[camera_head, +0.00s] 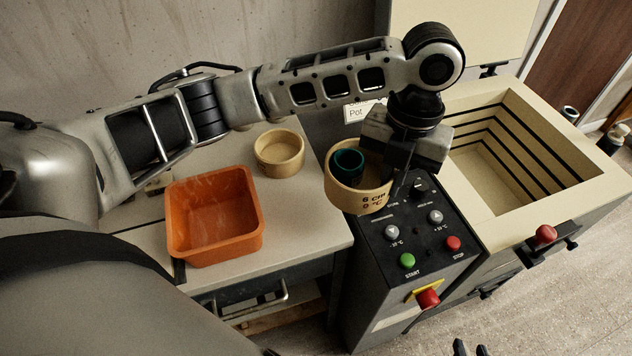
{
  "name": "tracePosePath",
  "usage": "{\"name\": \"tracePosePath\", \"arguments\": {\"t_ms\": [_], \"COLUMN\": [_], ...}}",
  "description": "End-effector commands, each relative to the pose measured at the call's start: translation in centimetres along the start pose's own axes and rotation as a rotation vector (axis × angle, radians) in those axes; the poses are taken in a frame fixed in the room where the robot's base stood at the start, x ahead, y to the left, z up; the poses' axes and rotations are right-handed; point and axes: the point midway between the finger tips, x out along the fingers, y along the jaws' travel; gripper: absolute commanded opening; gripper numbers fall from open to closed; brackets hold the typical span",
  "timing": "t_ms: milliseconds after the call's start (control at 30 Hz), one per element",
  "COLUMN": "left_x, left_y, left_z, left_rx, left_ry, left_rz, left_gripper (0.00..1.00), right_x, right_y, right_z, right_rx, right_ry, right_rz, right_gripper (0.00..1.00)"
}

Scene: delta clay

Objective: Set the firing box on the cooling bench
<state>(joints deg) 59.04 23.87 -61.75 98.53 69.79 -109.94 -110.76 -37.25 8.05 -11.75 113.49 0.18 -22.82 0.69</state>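A round beige firing box (345,196) with dark lettering holds a teal cup (348,162). It is upright, above the left edge of the kiln's control panel. My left gripper (394,184) reaches down at its right rim and appears shut on that wall; the fingertips are partly hidden. The cooling bench (310,225) is the pale-topped table to the left, below my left arm. Two dark tips of my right gripper (470,349) show at the bottom edge, apart, with nothing visible between them.
An orange tub (183,249) and an empty round beige container (279,168) stand on the bench. Bare bench top lies right of the tub. The control panel (405,236) has raised knobs and buttons. The open kiln (490,163) stands at right.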

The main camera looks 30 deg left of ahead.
Motion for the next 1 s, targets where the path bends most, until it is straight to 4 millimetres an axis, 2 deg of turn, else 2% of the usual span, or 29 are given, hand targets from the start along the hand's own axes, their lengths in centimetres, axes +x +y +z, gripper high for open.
{"name": "tracePosePath", "arguments": {"t_ms": [33,200,400,767,900,1000], "left_x": [0.4,2.3,5.9,9.1,11.1,11.7], "left_y": [1.5,5.5,8.5,10.9,10.6,10.6], "left_z": [-0.2,-0.5,-0.6,-0.6,-0.3,-0.2], "left_rx": [-0.007,-0.008,-0.005,-0.004,-0.003,-0.001], "left_ry": [0.002,0.002,0.003,0.002,0.002,0.0], "left_rz": [0.003,0.004,0.003,0.003,0.001,-0.001], "left_gripper": [0.0,0.0,0.0,0.0,0.0,0.0], "right_x": [-0.3,-0.6,-0.6,-0.8,-1.0,-1.0], "right_y": [0.0,0.1,0.3,0.2,0.2,0.2], "right_z": [-0.3,-0.5,0.0,-0.1,-0.6,-0.6], "right_rx": [0.0,-0.001,-0.001,0.003,0.003,0.004], "right_ry": [0.0,-0.004,-0.016,-0.016,-0.011,-0.008], "right_rz": [0.001,0.003,0.008,0.009,0.01,0.01], "right_gripper": [0.28,0.28,0.28,0.28,0.28,0.28]}}
